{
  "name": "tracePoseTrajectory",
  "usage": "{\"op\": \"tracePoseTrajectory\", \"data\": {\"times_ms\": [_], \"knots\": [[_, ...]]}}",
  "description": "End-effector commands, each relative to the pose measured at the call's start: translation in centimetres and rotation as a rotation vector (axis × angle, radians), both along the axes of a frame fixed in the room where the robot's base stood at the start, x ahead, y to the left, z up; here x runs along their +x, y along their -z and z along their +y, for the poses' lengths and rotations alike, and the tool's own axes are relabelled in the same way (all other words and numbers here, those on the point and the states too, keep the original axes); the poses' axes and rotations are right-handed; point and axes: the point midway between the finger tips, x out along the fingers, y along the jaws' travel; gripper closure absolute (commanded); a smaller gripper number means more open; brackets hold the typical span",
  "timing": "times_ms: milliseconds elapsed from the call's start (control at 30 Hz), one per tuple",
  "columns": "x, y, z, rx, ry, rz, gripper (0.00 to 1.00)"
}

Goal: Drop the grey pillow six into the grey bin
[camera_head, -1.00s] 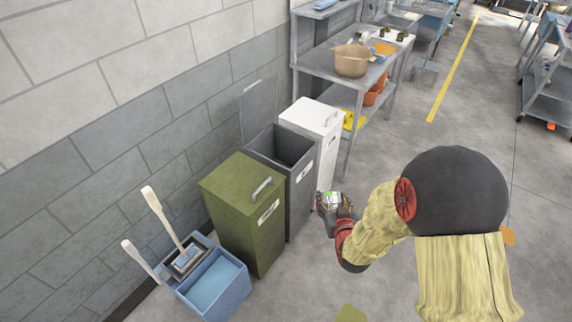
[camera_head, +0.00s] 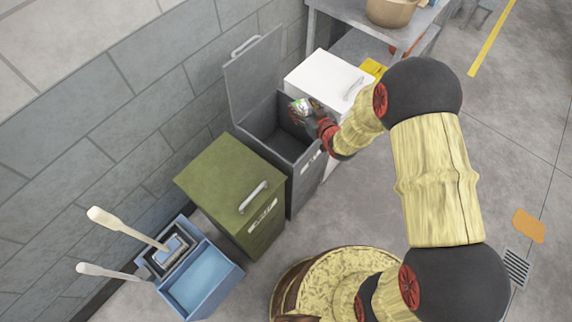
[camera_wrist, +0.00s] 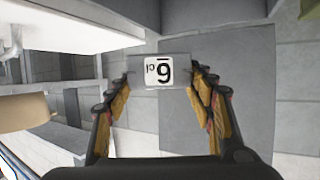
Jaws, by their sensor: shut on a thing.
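My gripper (camera_head: 307,113) is shut on the grey pillow six (camera_wrist: 166,76). In the wrist view, the pillow six shows a white label with a dark 6 between the two fingertips. In the head view it is small, with a whitish, greenish top (camera_head: 301,105). The grey bin (camera_head: 306,185) stands between the green and white bins, with its lid (camera_head: 254,75) raised against the wall. My gripper and the pillow six appear over the right part of the bin's opening, near the white bin's side. Their exact height above the rim is unclear.
The green bin (camera_head: 225,185) is closed, left of the grey bin. The closed white bin (camera_head: 325,75) stands close on the right. A metal table (camera_head: 345,25) stands beyond.

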Motion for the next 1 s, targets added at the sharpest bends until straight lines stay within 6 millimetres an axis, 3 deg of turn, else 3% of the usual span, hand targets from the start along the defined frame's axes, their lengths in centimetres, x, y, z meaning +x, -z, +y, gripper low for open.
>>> {"op": "tracePoseTrajectory", "data": {"times_ms": [33,100,233,467,800,1000], "knots": [[0.4,1.5,1.3,-0.004,-0.038,0.0,0.73],[0.7,2.6,2.6,-0.007,-0.08,0.002,0.73],[1.0,3.5,4.0,-0.012,-0.124,0.002,0.73],[1.0,4.6,4.3,-0.012,-0.133,0.003,0.73],[1.0,8.3,4.2,-0.012,-0.132,0.002,0.73],[1.0,9.5,4.2,-0.012,-0.132,0.002,0.73]]}}
